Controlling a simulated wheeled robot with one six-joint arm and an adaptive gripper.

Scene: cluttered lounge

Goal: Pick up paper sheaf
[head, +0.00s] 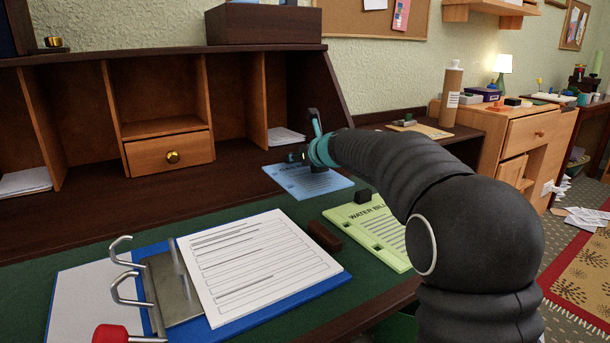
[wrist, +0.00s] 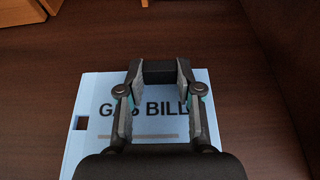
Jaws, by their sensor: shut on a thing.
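The blue sheaf marked "GAS BILL" (head: 290,184) lies on the dark wooden part of the desk, below the cubbyholes; its print also shows in the wrist view (wrist: 88,132). A dark block (wrist: 163,73) sits on its top face. My gripper (head: 317,160) is over the sheaf. In the wrist view its two fingers (wrist: 160,95) close on the dark block from both sides. The sheaf looks flat, and I cannot tell whether it is clear of the desk. My gripper hides part of the print. A green "WATER BILL" sheaf (head: 375,232) with a similar block lies nearer.
A ring binder (head: 335,284) with lined paper lies open in front. A small dark brown block (head: 324,236) lies between the binder and the green sheaf. The cubbyhole unit (head: 170,125) with a knobbed drawer rises behind.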

